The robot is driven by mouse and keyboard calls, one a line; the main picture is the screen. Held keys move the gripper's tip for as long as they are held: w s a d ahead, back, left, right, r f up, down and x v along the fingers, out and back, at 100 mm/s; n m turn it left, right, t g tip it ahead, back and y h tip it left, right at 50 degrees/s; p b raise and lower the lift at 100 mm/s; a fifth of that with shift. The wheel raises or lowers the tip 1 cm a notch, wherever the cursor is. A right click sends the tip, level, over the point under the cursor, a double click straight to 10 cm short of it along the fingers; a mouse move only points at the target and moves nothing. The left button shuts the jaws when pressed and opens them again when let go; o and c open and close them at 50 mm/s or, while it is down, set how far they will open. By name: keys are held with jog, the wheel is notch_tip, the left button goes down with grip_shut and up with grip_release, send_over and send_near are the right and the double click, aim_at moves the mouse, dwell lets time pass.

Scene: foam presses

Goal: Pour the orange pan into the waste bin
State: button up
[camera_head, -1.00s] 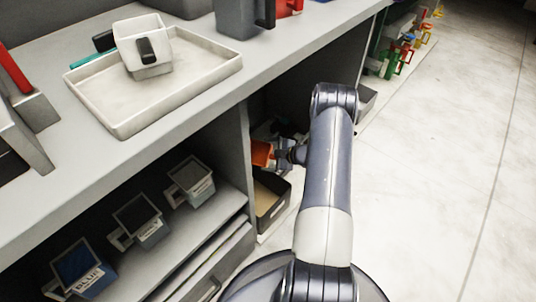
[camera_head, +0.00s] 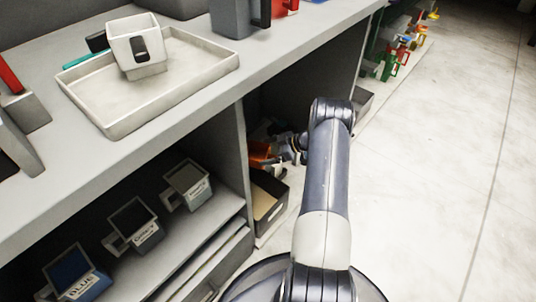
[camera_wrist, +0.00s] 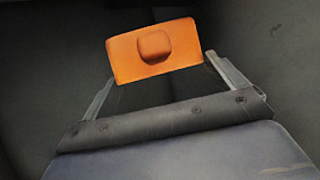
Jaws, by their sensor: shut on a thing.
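The orange pan (camera_head: 259,153) is held in the lower opening at the end of the shelf unit. In the wrist view the orange pan (camera_wrist: 153,50) shows an orange face with a rounded knob between the two fingers. My gripper (camera_head: 288,149) is shut on it; its fingers also flank the pan in the wrist view. A dark open box (camera_head: 268,205) with a tan inside, which looks like the waste bin, stands below the pan. The pan is above its back part and looks tilted. Its contents cannot be made out.
An upright panel (camera_head: 236,150) stands left of the pan, and the counter (camera_head: 190,120) overhangs the opening. A white tray (camera_head: 110,118) with a white cup (camera_head: 139,48) is on the counter. Labelled pans sit on the lower shelf. Open floor (camera_head: 430,190) lies right.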

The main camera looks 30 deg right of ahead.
aim_at(268, 154)
jog(key=shift+r, duration=0.1)
dwell(0.3)
jog(key=shift+r+p, duration=0.8)
jog(key=shift+r, duration=0.7)
jog(key=shift+r, duration=0.1)
